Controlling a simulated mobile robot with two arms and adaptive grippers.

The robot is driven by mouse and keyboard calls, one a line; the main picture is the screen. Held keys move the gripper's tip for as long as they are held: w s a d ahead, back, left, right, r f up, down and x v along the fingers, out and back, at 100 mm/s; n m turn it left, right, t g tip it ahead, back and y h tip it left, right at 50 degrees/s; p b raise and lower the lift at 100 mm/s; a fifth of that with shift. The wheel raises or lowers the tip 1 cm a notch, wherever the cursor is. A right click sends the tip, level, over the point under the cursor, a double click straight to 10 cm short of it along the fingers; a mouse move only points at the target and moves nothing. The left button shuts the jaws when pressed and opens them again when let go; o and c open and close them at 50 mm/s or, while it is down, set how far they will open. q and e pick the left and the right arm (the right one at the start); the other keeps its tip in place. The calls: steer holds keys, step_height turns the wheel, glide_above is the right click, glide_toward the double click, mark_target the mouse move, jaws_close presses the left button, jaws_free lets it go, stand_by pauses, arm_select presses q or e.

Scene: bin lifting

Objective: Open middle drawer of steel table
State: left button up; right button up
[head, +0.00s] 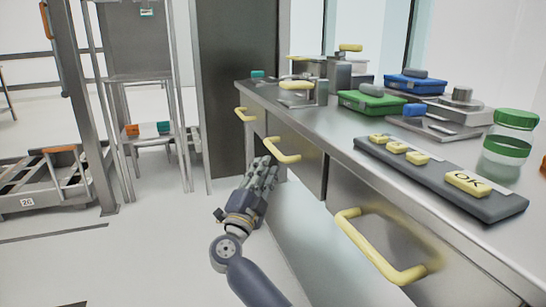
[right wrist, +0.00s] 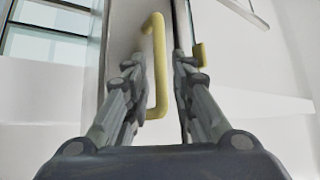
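The steel table (head: 335,125) has a row of drawers with yellow handles. The middle drawer (head: 302,168) has a yellow handle (head: 283,154) at its top. My right gripper (head: 265,168) is just below and left of this handle, pointing up toward it. In the right wrist view, the gripper (right wrist: 155,65) is open, with its two fingers apart. A yellow handle (right wrist: 159,65) shows between the fingers there; I cannot tell whether they touch it. My left gripper is not in view.
A near drawer handle (head: 380,252) and a far handle (head: 244,115) stick out from the table front. The tabletop holds a grey bar with yellow buttons (head: 450,190), green box (head: 372,102), blue box (head: 416,84) and jar (head: 508,145). The floor left of my arm is clear.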

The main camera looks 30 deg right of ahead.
mark_target(273, 151)
steer(key=b+x, duration=0.2)
steer(key=x, duration=0.5)
steer(key=shift+w+d+r, duration=0.15)
steer(key=shift+w+d, duration=0.05)
steer(key=shift+d, duration=0.15)
steer(key=shift+c, duration=0.6)
jaws_close()
